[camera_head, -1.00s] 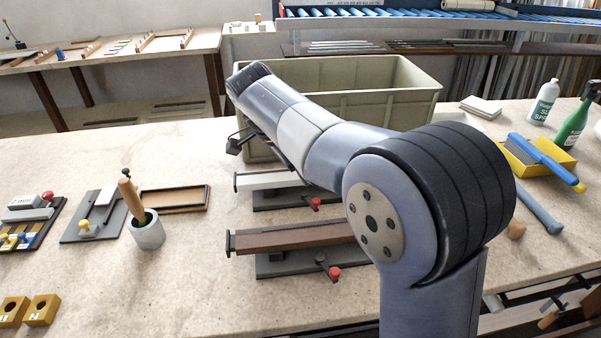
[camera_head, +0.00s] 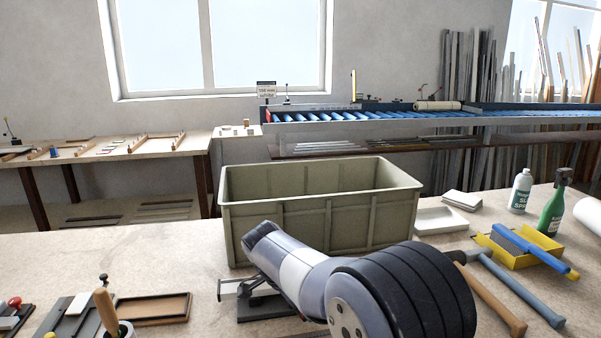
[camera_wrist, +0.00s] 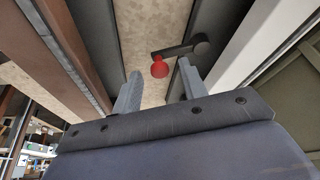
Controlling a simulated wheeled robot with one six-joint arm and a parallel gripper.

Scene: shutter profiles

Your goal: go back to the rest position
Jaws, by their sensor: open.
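My gripper (camera_wrist: 160,78) is open and empty in the wrist view, its two grey fingers apart. Between and beyond them is a clamp lever with a red knob (camera_wrist: 160,68). A white profile (camera_wrist: 262,55) runs along the right of that view and a brown profile (camera_wrist: 52,50) along the left. Part of a dark clamp fixture (camera_head: 262,308) shows beside my arm.
A large olive bin (camera_head: 320,215) stands just behind my arm. A brown tray (camera_head: 152,309) and a wooden handle (camera_head: 106,312) are left.

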